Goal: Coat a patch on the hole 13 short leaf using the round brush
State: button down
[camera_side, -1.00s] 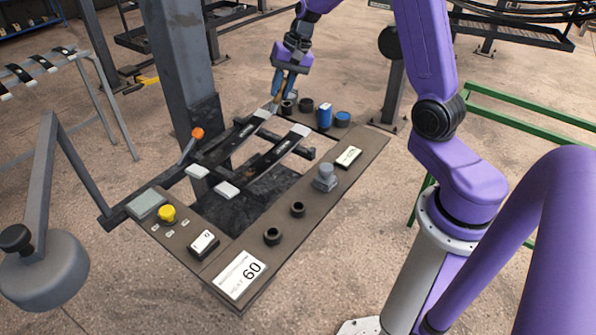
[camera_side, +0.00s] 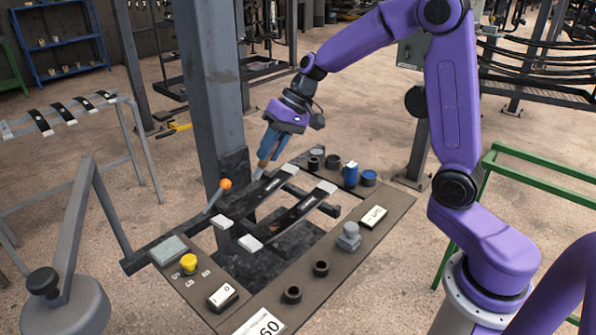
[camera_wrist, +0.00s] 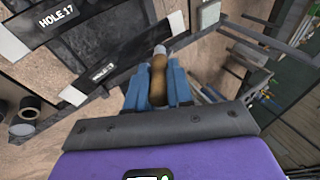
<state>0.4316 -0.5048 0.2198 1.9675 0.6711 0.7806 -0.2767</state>
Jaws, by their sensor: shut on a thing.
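My gripper (camera_side: 269,151) is shut on the round brush (camera_side: 264,160), which has a brown handle and a pale tip. The wrist view shows the brush (camera_wrist: 157,78) between the blue fingers (camera_wrist: 157,92). The hole 13 leaf (camera_side: 258,198) is a dark bar with white ends on the bench fixture. Its "13" label (camera_wrist: 104,72) shows in the wrist view. The brush tip is beside the far part of this leaf; contact cannot be told. The hole 17 leaf (camera_side: 298,212) lies parallel in front of it, its label (camera_wrist: 57,27) readable. No coated patch can be made out.
A grey post (camera_side: 210,80) stands close behind the fixture. Blue and dark pots (camera_side: 368,179) sit at the bench's far end. A grey stool-like stand (camera_side: 62,305) is at the lower left.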

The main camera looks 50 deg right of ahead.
aim_at(258, 165)
jog(key=shift+w+a+r+t, duration=0.15)
jog(key=shift+w+a+r, duration=0.25)
jog(key=shift+r, duration=0.15)
jog(key=shift+w+a+r+t, duration=0.15)
jog(key=shift+w+a+r, duration=0.15)
jog(key=shift+r, duration=0.2)
jog(key=shift+a, duration=0.15)
jog(key=shift+f, duration=2.35)
jog(key=shift+r, duration=0.35)
